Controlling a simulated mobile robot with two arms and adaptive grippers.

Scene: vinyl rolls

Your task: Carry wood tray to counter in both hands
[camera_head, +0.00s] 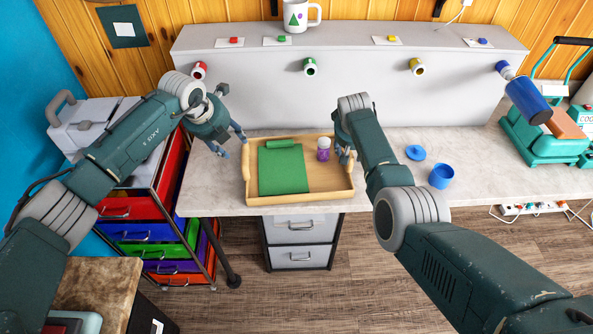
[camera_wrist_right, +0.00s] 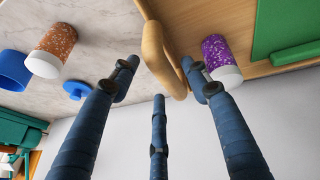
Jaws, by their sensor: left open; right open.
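The wood tray (camera_head: 328,195) is at the front edge of the pale counter (camera_head: 212,180). It holds a green sheet with a rolled end (camera_head: 283,170) and a white-capped purple glitter jar (camera_head: 323,150). My left gripper (camera_head: 235,140) is open just beyond the tray's left handle (camera_head: 245,160). My right gripper (camera_head: 345,153) is open at the tray's right side, partly hidden by my arm. In the right wrist view the tray's handle (camera_wrist_right: 160,60) lies between the open fingers, which are not closed on it.
Right of the tray are a blue lid (camera_head: 415,153) and a blue cup (camera_head: 441,176). An orange-brown glitter jar (camera_wrist_right: 52,48) stands there in the wrist view. A grey ledge with colored rolls (camera_head: 350,75) backs the counter. A teal press (camera_head: 545,135) is at right.

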